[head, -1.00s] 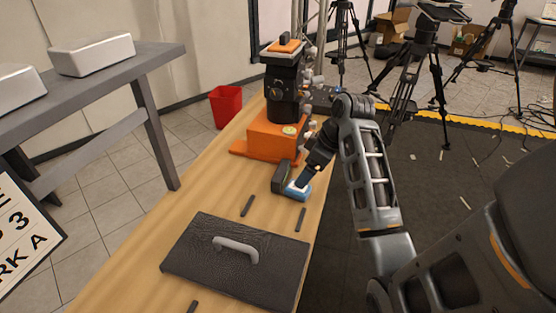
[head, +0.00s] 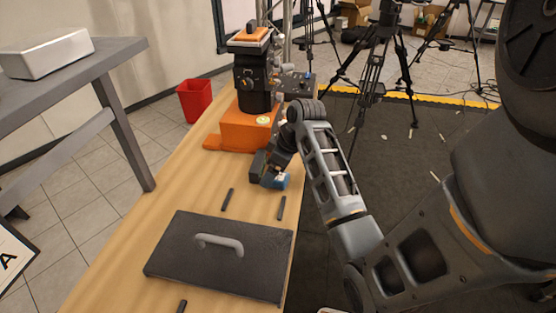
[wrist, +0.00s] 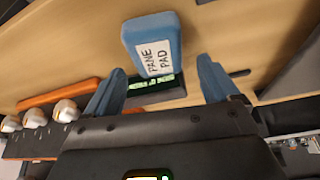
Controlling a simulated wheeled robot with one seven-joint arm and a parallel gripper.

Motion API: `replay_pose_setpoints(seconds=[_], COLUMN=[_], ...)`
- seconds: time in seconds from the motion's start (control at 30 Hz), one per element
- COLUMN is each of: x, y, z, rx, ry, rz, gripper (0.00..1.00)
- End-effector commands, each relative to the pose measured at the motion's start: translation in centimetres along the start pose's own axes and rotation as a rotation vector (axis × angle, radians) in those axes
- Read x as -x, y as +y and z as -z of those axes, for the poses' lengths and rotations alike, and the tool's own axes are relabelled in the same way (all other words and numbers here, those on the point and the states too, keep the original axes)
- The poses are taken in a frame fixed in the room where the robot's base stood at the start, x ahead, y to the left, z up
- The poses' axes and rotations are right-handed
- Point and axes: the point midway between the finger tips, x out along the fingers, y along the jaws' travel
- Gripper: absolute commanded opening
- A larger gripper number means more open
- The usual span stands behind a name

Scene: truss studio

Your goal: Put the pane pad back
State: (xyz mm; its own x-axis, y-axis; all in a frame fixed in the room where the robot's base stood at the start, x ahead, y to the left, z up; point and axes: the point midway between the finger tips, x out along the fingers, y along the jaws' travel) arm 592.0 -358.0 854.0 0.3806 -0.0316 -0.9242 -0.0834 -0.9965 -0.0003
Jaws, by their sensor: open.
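The pane pad (wrist: 152,42) is a blue block with a white label reading "PANE PAD". In the wrist view it lies ahead of my open gripper (wrist: 160,66), between the lines of its two blue fingers, with a gap on each side. A dark box with a green display (wrist: 152,90) shows just below the pad. In the head view my gripper (head: 277,172) is low over the wooden table beside the dark box (head: 258,164). Blue shows there, but I cannot separate pad from fingers.
An orange-based machine (head: 245,132) with knobs stands close behind the gripper. A dark lidded case (head: 215,268) with a grey handle lies at the front. Dark strips (head: 227,200) lie between them. A red bin (head: 194,100) stands on the floor to the left.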

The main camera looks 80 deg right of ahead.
Motion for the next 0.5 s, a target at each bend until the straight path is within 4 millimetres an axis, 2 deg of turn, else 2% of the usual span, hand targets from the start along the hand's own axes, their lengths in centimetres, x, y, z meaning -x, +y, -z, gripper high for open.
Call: replay_pose_setpoints(seconds=[0.2, 0.5], x=[-1.8, -2.1], y=[0.0, 0.0], z=[0.0, 0.0], rx=[0.000, 0.000], ry=[0.000, 0.000], rz=[-0.001, -0.001], gripper=[0.88, 0.88])
